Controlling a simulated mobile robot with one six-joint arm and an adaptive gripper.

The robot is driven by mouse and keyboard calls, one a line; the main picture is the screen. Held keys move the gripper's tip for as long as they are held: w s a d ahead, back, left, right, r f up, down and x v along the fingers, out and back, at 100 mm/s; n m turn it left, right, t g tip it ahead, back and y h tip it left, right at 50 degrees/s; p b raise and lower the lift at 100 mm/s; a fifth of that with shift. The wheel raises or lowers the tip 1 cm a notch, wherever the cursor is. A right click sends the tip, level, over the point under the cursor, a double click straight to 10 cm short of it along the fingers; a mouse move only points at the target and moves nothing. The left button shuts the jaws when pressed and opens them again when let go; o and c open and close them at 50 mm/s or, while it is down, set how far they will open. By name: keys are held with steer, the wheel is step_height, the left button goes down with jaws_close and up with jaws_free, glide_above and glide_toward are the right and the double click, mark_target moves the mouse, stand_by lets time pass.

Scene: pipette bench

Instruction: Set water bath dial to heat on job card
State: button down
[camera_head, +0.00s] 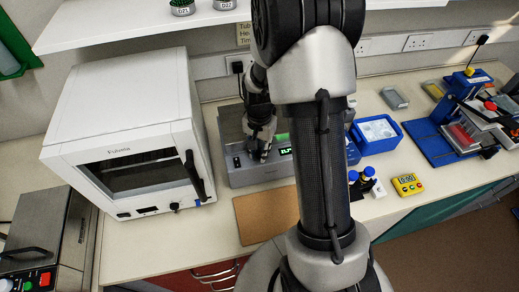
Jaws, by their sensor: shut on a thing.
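The grey water bath (240,176) stands on the bench right of the white oven, with a small lit green display (285,151) on its front. My gripper (262,155) is at the bath's front panel, just left of the display, and is shut on the dial there. The dial itself is hidden by the fingers, so its setting cannot be seen. The display digits are too small to read for certain. A beige card (243,34) on the back wall shows the start of three lines, like "Tub", "Heat" and "Time"; my arm hides the rest.
A white oven (125,130) stands close on the left. A brown board (262,216) lies before the bath. A blue ice tub (376,147), blue-capped bottles (368,172) and a yellow timer (407,185) are on the right. A white shelf (140,24) hangs above.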

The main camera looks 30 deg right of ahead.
steer(key=c, duration=1.4)
jaws_free()
steer(key=shift+r, duration=0.1)
steer(key=shift+w+r, duration=0.1)
steer(key=shift+r, duration=3.8)
steer(key=shift+c, duration=0.4)
